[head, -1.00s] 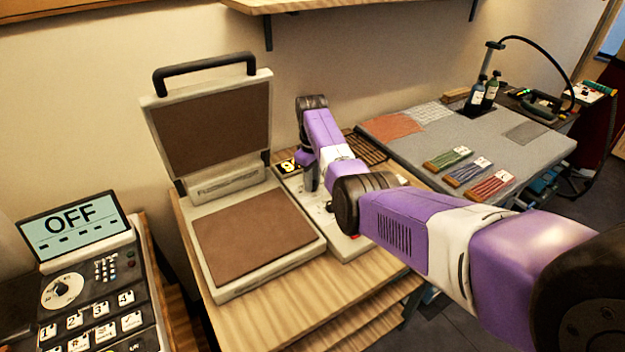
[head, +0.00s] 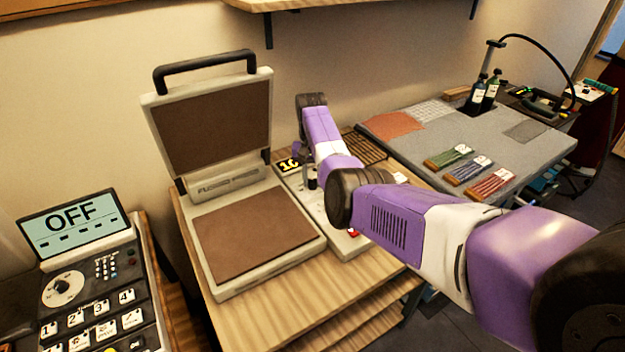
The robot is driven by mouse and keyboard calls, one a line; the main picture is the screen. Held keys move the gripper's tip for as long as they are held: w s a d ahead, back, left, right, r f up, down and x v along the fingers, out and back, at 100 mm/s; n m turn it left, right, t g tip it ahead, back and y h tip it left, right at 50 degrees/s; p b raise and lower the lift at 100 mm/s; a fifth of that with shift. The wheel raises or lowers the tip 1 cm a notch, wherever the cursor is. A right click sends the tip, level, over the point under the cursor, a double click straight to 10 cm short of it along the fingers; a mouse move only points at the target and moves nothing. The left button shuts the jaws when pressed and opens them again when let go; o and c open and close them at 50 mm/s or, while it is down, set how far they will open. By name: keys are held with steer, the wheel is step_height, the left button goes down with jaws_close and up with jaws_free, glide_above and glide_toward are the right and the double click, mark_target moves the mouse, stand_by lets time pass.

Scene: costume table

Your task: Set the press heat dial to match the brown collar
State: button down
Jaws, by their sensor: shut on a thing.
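The heat press (head: 318,244) stands open on a wooden table, with its lid up and brown pads on lid and bed. Its control panel (head: 345,243) runs along the right side of the bed. A small black display (head: 288,165) with yellow digits sits at the panel's back; it seems to read 10. My gripper (head: 311,180) points down at the panel just in front of the display, shut on the small dark dial there. My arm hides much of the panel and the dial's markings. I cannot make out a brown collar.
A keypad machine (head: 62,285) at the left has a screen reading OFF. The raised lid (head: 215,120) stands left of my arm.

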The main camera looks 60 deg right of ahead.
mark_target(313, 181)
steer(key=shift+w+m, duration=0.1)
steer(key=shift+m, duration=1.5)
steer(key=c, duration=1.1)
jaws_free()
steer(key=shift+r, duration=0.15)
step_height(313, 181, up, 8)
steer(key=shift+f+b, duration=0.2)
steer(key=shift+b, duration=0.45)
